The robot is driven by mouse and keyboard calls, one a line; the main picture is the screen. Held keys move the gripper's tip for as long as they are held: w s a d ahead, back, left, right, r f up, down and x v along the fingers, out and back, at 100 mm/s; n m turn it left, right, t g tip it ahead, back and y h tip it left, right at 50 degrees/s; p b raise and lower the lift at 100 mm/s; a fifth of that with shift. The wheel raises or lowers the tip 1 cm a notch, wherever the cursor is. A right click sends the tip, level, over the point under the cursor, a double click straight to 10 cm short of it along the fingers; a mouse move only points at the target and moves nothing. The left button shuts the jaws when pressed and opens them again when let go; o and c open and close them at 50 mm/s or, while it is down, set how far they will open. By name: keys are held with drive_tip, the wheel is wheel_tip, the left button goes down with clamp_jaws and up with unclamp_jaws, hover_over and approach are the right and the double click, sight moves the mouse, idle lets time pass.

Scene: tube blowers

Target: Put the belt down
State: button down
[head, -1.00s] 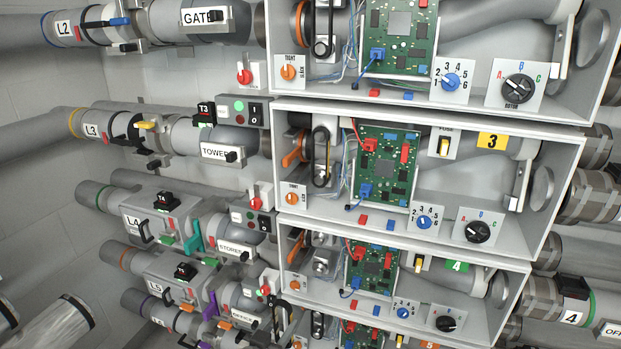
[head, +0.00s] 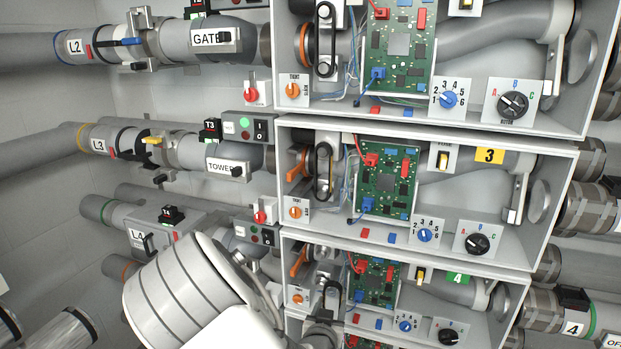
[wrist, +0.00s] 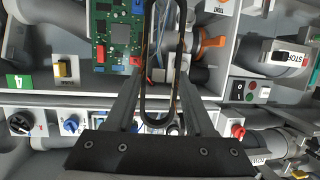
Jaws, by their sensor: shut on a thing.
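A black looped belt (wrist: 146,60) stands out long and narrow in the wrist view. My gripper (wrist: 163,75) is shut on it, with its two fingers converging around the lower part of the loop. Behind the belt in the wrist view are a green circuit board (wrist: 112,35) and an orange lever (wrist: 210,42) of an open box. In the head view my arm fills the lower middle, and I cannot clearly make out the gripper or the held belt there. Other black belts sit on pulleys in the top box (head: 325,40) and the box marked 3 (head: 323,172).
Open white boxes are stacked on the right, with the box marked 4 (head: 458,278) beside my arm. Labelled grey pipes, such as TOWER (head: 222,166), run to the left.

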drive_tip(key=d+r+n+y, duration=0.1)
drive_tip(key=d+n+y, duration=0.1)
drive_tip(key=d, duration=0.7)
drive_tip(key=shift+s+r+n+y, duration=0.3)
drive_tip(key=shift+s+y, duration=0.1)
drive_tip(key=shift+y, duration=0.2)
drive_tip(key=shift+d, duration=0.1)
drive_tip(key=shift+d, duration=0.1)
